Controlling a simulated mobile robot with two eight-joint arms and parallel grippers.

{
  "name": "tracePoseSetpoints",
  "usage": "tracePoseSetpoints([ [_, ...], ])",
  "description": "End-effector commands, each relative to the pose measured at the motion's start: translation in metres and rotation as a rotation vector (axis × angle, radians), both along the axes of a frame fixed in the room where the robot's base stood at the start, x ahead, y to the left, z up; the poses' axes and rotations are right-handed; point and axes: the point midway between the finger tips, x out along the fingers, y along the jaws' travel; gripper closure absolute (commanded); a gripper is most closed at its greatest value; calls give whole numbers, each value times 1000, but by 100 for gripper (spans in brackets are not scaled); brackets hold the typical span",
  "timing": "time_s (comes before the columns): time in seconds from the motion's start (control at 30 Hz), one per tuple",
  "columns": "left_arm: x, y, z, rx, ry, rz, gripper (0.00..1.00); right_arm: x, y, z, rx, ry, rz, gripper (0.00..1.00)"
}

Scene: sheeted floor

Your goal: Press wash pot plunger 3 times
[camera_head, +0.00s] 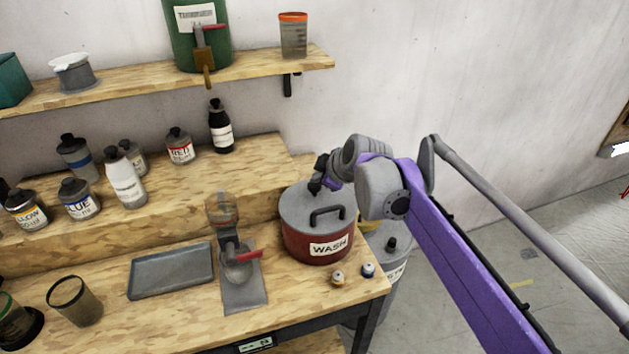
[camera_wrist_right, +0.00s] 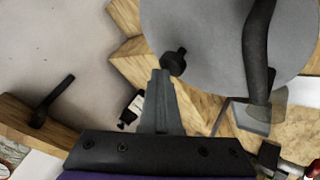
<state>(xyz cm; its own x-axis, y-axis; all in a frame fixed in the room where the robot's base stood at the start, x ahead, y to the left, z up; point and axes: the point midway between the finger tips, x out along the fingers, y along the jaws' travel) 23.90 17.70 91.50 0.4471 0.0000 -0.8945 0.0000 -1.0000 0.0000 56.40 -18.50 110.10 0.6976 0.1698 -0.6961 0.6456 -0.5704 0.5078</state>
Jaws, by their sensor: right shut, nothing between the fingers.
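The wash pot (camera_head: 305,238) is a dark red pot with a grey lid and a white WASH label. It stands upright at the right end of the workbench. A black bar handle (camera_head: 328,213) arches over its lid, and the handle also shows large in the right wrist view (camera_wrist_right: 257,50). A small black plunger knob (camera_wrist_right: 173,62) sits near the lid's edge. My right gripper (camera_wrist_right: 161,75) is shut and empty, its fingertips right at the knob in the picture; I cannot tell whether they touch. In the head view my right gripper (camera_head: 322,182) is over the lid's back edge. My left gripper is out of view.
Two small capped bottles (camera_head: 353,274) stand in front of the pot. A grey dispenser (camera_head: 238,270) and a tray (camera_head: 172,270) are to its left. Several bottles stand on the raised step (camera_head: 270,152). A shelf (camera_head: 130,87) holds a green container (camera_head: 195,50). Open floor lies right.

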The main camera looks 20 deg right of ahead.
Motion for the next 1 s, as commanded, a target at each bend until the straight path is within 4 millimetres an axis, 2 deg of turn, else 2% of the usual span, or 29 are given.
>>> tracePoseSetpoints([
  [1.0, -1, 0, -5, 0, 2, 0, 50, 0, 0, -10, -1, 1, 1, 100],
])
